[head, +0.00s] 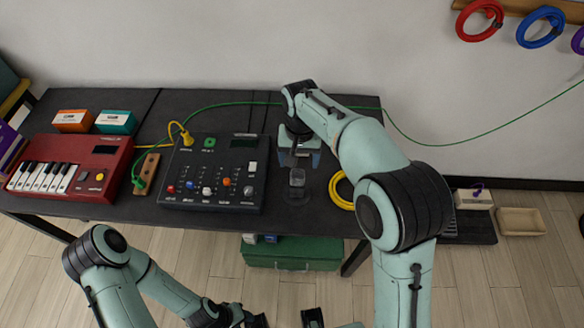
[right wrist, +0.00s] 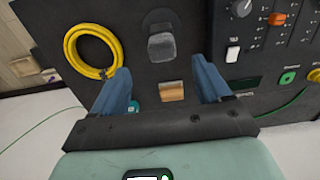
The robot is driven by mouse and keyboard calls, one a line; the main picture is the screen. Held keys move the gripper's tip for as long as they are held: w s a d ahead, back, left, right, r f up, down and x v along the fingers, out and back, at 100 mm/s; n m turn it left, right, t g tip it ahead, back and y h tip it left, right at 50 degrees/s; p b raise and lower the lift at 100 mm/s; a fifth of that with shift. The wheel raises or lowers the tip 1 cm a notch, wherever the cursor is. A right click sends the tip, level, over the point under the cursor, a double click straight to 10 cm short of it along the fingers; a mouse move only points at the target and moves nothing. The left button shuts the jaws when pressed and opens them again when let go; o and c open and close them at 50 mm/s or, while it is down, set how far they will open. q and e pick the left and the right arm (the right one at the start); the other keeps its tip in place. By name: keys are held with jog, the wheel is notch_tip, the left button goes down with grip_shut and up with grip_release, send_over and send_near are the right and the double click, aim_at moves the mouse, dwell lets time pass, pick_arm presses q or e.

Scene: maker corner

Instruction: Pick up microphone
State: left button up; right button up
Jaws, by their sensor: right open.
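The microphone (head: 297,178) is a small grey block-like head on a dark round base, standing on the black table right of the mixer. In the right wrist view its grey head (right wrist: 162,47) shows just beyond the fingertips, roughly centred between them. My right gripper (head: 299,157) is open, its blue fingers pointing down behind the microphone. In the right wrist view the open fingers (right wrist: 165,80) hold nothing. My left gripper (head: 257,320) is low at the bottom edge in front of the table, partly cut off, so its opening cannot be told.
The mixer (head: 213,172) is left of the microphone, and a coiled yellow cable (head: 342,190) is close on its right. A red keyboard (head: 68,168) is at far left. A green cable (head: 235,104) runs along the table's back. A small orange-brown piece (right wrist: 172,91) lies between the fingers in the wrist view.

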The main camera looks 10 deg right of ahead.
aim_at(299, 174)
jog(key=shift+w, duration=0.35)
jog(key=f, duration=0.4)
jog(key=s+f+b, duration=0.1)
jog(key=f, duration=0.1)
jog(key=shift+f, duration=0.25)
jog(key=shift+w+f, duration=0.15)
jog(key=shift+f, duration=1.3)
jog(key=shift+w+f, duration=0.1)
jog(key=shift+f, duration=1.3)
jog(key=c, duration=1.4)
